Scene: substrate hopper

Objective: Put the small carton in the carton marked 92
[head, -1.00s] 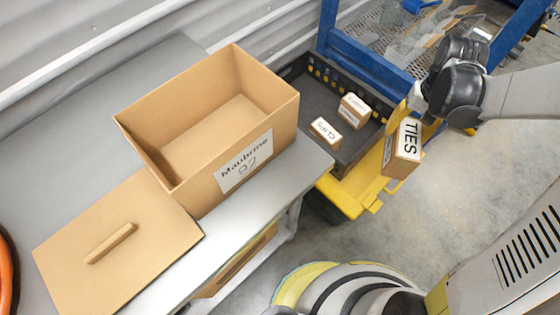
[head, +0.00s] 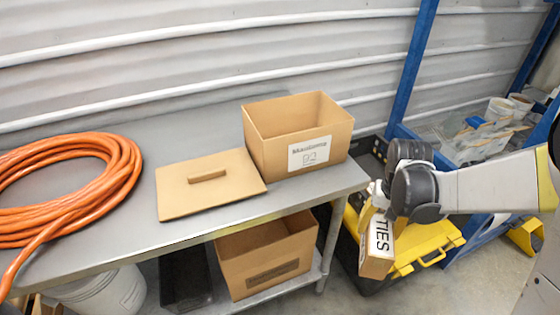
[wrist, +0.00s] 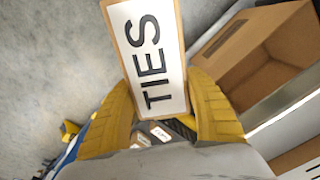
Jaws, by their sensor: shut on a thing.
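The small carton labelled TIES (head: 378,245) is held in my gripper (head: 382,208), in front of the bench's right end and below its top. In the wrist view the carton (wrist: 150,55) sits between the yellow fingers (wrist: 160,105), its TIES label facing the camera. The open carton marked 92 (head: 270,155) stands upright on the bench's right end, label facing forward; the number is blurred now. The inside shows as empty where visible. My gripper is to the right of this carton and lower than its rim, apart from it.
A lid with a handle (head: 185,197) lies left of the carton on the grey bench (head: 110,235). An orange hose coil (head: 115,150) lies farther left. Another open carton (head: 235,273) stands on the lower shelf. A black and yellow tote (head: 440,243) is behind my gripper, beside a blue rack (head: 413,60).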

